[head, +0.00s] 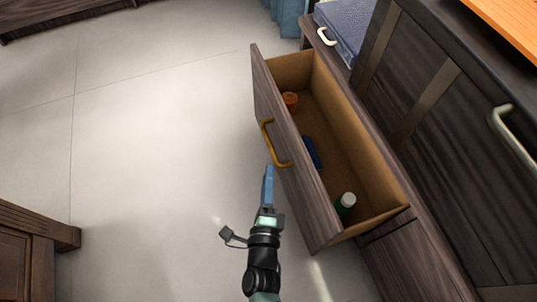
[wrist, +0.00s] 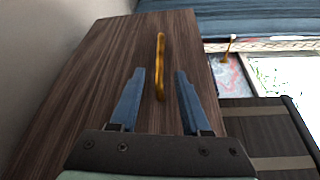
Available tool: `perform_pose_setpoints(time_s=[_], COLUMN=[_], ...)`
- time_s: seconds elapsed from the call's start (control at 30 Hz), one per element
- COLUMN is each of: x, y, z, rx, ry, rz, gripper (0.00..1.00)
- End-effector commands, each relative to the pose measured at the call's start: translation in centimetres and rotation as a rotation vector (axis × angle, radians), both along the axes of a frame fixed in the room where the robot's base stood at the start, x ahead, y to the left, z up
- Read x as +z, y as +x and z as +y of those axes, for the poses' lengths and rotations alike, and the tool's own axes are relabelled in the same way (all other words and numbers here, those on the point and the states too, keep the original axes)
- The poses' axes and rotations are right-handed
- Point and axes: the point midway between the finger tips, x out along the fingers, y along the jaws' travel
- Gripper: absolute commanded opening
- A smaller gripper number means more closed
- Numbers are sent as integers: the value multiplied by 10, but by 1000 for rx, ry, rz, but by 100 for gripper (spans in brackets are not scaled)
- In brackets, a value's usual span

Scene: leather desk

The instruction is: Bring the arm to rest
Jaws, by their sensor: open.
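My gripper (head: 268,186) is in front of an open wooden drawer, close to its front panel (head: 286,150). In the wrist view my gripper (wrist: 155,82) is open, with its two blue fingers apart. The drawer's gold handle (head: 275,144) lies just beyond the fingertips in the head view. In the wrist view the handle (wrist: 160,65) shows between the fingers and reaches past their tips. I cannot tell whether a finger touches it.
A dark cabinet (head: 440,110) stands at right, and brown furniture (head: 28,245) at lower left. The pale floor (head: 150,130) at left is clear.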

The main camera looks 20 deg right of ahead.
Motion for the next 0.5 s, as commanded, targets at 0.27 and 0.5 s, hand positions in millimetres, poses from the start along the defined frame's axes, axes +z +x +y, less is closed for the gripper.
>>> perform_pose_setpoints(time_s=[0.27, 0.5], x=[2, 1], y=[-19, -19], z=[8, 7], rx=[0, 0], ry=[2, 2], rz=[-2, -2], gripper=[47, 47])
